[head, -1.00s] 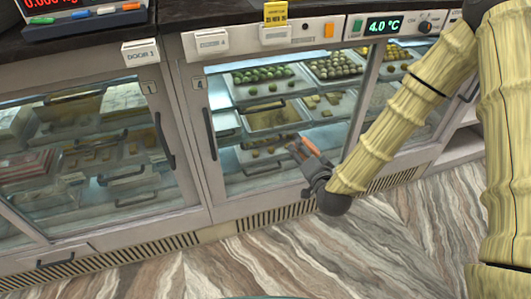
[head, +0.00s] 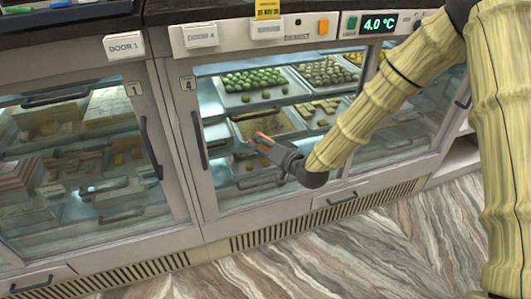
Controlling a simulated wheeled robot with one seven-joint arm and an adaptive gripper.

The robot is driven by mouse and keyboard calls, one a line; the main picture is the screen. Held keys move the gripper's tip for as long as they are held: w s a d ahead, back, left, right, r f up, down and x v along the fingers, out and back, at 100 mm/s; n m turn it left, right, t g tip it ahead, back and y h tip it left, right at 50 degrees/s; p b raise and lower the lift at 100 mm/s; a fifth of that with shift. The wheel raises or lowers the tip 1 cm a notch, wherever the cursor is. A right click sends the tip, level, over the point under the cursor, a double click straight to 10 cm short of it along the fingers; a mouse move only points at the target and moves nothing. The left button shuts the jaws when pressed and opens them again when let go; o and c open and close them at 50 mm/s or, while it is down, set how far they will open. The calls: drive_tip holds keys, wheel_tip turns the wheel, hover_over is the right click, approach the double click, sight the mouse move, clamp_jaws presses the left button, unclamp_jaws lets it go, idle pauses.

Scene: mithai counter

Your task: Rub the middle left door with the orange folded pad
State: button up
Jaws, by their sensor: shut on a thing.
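My gripper (head: 268,143) is shut on the orange folded pad (head: 261,137), of which only a small orange edge shows at the fingertips. The gripper points left and is in front of the glass door (head: 228,176) marked 4, near its middle height. I cannot tell whether the pad touches the glass. This door has a dark upright handle (head: 199,140) at its left edge. To its left is the glass door (head: 80,205) marked 1, with its handle (head: 151,147) at its right edge. Both doors look closed.
Trays with green balls (head: 250,82) and other sweets show behind the glass. A temperature panel (head: 380,24) reading 4.0 °C and a DOOR 1 sign (head: 124,46) are above. A vent grille (head: 300,222) runs below the doors. The patterned floor (head: 300,265) in front is clear.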

sight(271, 127)
drive_tip(key=shift+w+a+b, duration=0.1)
drive_tip(key=shift+w+a, duration=0.1)
drive_tip(key=shift+w, duration=0.45)
drive_tip(key=shift+w+a+b, duration=0.1)
drive_tip(key=shift+w+a, duration=0.15)
drive_tip(key=shift+w, duration=0.4)
drive_tip(key=shift+w+a+b, duration=0.1)
drive_tip(key=shift+w+a, duration=0.1)
drive_tip(key=shift+w, duration=0.45)
drive_tip(key=shift+w+a, duration=0.3)
drive_tip(key=shift+w, duration=0.55)
drive_tip(key=shift+d, duration=0.15)
drive_tip(key=shift+w+d+r+p, duration=0.15)
drive_tip(key=shift+w+d, duration=0.45)
drive_tip(key=shift+d, duration=1.1)
drive_tip(key=shift+w+d+f+p, duration=0.15)
drive_tip(key=shift+w+d, duration=0.45)
drive_tip(key=shift+d, duration=1.15)
drive_tip(key=shift+w+d+r+p, duration=0.1)
drive_tip(key=shift+w+d+p, duration=0.35)
drive_tip(key=shift+d, duration=1.25)
drive_tip(key=shift+w+r+p, duration=0.1)
drive_tip(key=shift+r+p, duration=0.25)
drive_tip(key=shift+r, duration=0.45)
drive_tip(key=shift+s+a+f, duration=0.1)
drive_tip(key=shift+s+a, duration=0.25)
drive_tip(key=shift+a, duration=0.55)
drive_tip(key=shift+s+a+f, duration=0.1)
drive_tip(key=shift+s+a, duration=0.2)
drive_tip(key=shift+a, duration=0.6)
